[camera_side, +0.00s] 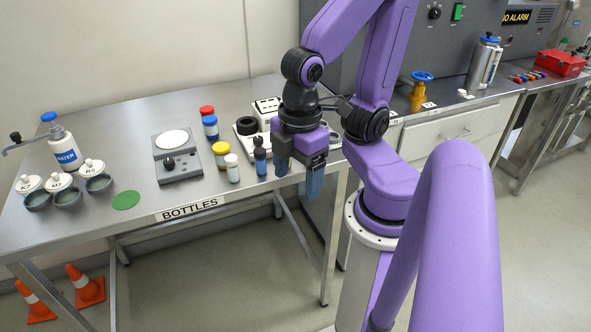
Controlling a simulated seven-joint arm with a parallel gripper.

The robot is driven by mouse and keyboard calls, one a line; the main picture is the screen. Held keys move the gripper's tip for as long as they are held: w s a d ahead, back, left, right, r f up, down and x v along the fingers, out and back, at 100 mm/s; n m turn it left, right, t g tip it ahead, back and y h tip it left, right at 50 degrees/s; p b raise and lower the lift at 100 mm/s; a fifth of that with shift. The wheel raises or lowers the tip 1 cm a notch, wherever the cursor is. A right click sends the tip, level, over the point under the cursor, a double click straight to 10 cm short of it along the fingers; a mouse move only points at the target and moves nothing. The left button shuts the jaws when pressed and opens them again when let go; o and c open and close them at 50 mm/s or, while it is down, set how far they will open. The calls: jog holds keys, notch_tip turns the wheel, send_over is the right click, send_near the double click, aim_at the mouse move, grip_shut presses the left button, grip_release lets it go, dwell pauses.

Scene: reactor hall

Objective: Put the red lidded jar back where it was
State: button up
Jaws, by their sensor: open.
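A jar with a red lid (207,112) stands at the back of the steel table, just behind a blue-lidded jar (211,128) that hides its lower part. My gripper (298,178) hangs to the right of the jars, over the table's front right edge. Its two blue fingers point down and are apart, with nothing visible between them. A flat green disc (125,200) lies at the front left of the table, with nothing on it.
A yellow-lidded jar (220,155), a white-capped jar (232,168) and a dark-topped blue bottle (260,160) stand between the red lidded jar and my gripper. A grey scale (178,165), a water bottle (65,148) and several green cups are to the left.

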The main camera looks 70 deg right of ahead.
jog(key=shift+s+d, duration=0.15)
jog(key=shift+s, duration=0.15)
jog(key=w+d+r+m+t+h, duration=0.15)
jog(key=w+m, duration=0.45)
jog(key=w, duration=0.7)
jog(key=w+r+m, duration=0.3)
jog(key=w+m, duration=0.4)
jog(key=w, duration=0.6)
jog(key=m+h, duration=0.2)
jog(key=m, duration=1.1)
send_near(206, 109)
jog(key=shift+g, duration=0.35)
jog(key=x, duration=1.2)
jog(key=shift+w+d+f, duration=0.15)
jog(key=shift+w+f, duration=0.15)
jog(key=shift+w, duration=0.05)
jog(key=shift+r, duration=0.1)
jog(key=c, duration=1.2)
